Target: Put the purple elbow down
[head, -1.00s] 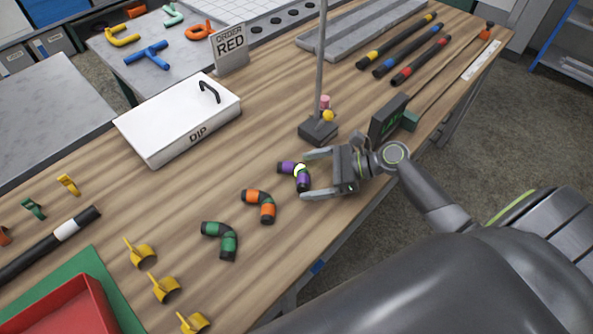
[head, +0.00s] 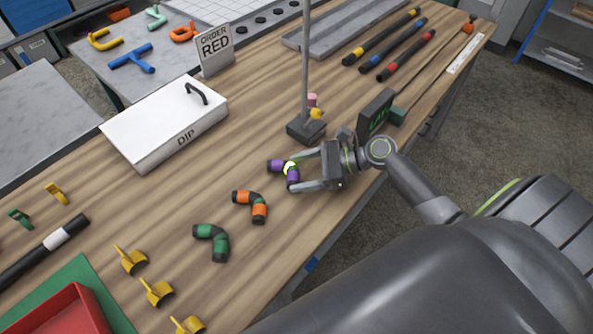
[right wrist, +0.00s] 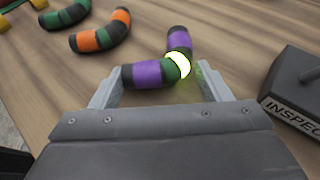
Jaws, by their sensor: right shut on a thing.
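The purple elbow (head: 278,166) has black ends and a bright white-green band at its bend. It lies low over the wooden bench, between the orange elbow and the stand's dark base. My right gripper (head: 290,173) is shut on it. In the right wrist view the purple elbow (right wrist: 147,75) sits between the two fingers of my right gripper (right wrist: 160,85), with one arm of the bend pointing away. I cannot tell whether it touches the bench. My left gripper is not in view.
An orange elbow (head: 256,206) and a green elbow (head: 216,242) lie to the left. A stand with a dark base (head: 304,132) and a small dark display (head: 376,112) are near the gripper. A white DIP box (head: 160,130) stands farther back. Bare bench lies between.

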